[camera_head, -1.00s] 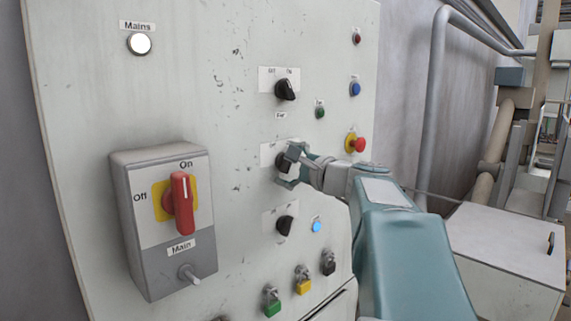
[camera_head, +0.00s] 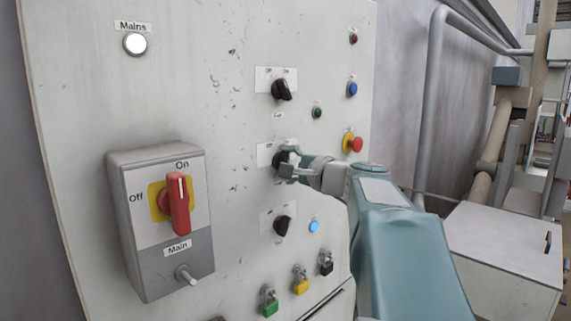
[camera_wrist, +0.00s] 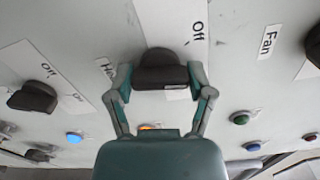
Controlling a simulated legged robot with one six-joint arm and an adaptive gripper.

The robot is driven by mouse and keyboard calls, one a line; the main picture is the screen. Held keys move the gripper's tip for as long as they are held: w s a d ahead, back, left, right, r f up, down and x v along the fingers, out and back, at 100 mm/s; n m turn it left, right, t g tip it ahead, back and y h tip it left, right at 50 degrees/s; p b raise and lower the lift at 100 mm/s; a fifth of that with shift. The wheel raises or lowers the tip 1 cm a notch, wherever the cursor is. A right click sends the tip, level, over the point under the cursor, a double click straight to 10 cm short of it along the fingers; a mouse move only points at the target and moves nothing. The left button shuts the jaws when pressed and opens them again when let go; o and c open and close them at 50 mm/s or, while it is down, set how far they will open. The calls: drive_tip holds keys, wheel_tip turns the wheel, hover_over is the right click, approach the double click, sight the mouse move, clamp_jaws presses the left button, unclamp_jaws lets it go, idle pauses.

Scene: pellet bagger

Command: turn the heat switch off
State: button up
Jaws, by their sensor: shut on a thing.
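The heat switch (camera_head: 281,160) is the middle of three black rotary knobs on the pale control panel, and its label is partly hidden. In the wrist view the knob (camera_wrist: 160,68) stands between my two fingers, below an "Off" mark, with its long side lying across the picture. My gripper (camera_head: 289,164) is shut on this knob, one finger at each end. The same grip shows in the wrist view (camera_wrist: 160,78). In the head view my fingers hide much of the knob, so its exact setting is hard to read there.
The fan knob (camera_head: 281,89) is above and another black knob (camera_head: 282,225) below. A red emergency button (camera_head: 353,144) sits close to my wrist. A lit blue button (camera_head: 314,226), padlocks (camera_head: 300,281) and the red main switch (camera_head: 178,205) are also on the panel.

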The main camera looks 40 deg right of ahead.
drive_tip(key=n, duration=0.4)
drive_tip(key=shift+f+n, duration=0.25)
drive_tip(key=shift+n, duration=1.75)
drive_tip(key=shift+f, duration=0.1)
drive_tip(key=o, duration=1.1)
drive_tip(key=shift+w, duration=0.1)
drive_tip(key=shift+r, duration=0.2)
drive_tip(key=s, duration=1.2)
drive_tip(key=shift+d, duration=0.45)
